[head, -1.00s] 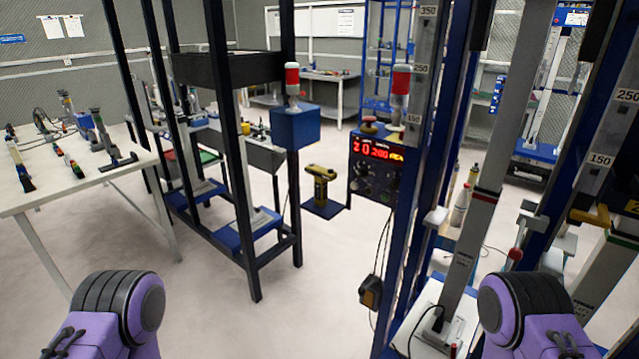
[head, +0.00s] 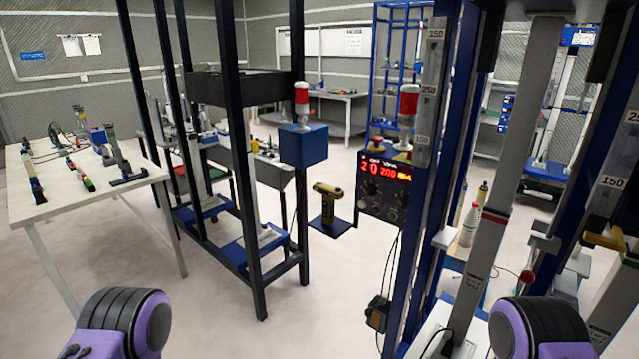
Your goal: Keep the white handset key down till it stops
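A small dark handset (head: 377,313) with a yellowish-brown part hangs on a black cable beside the blue post of the near test rig (head: 403,290). Its keys are too small to make out, and I see no white key on it. A control box (head: 384,188) with a lit red display and dark knobs is fixed to the same rig, above the handset. A yellow and black hand tool (head: 327,203) stands on a small blue shelf left of the box. Purple and black parts of my arms show at the bottom left and bottom right. Neither gripper is in view.
A white table (head: 90,185) with several tools stands at the left. A black frame rig (head: 250,220) with blue plates stands in the middle. Red and white lamps (head: 302,101) rise above the boxes. The pale floor (head: 220,325) in front is clear.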

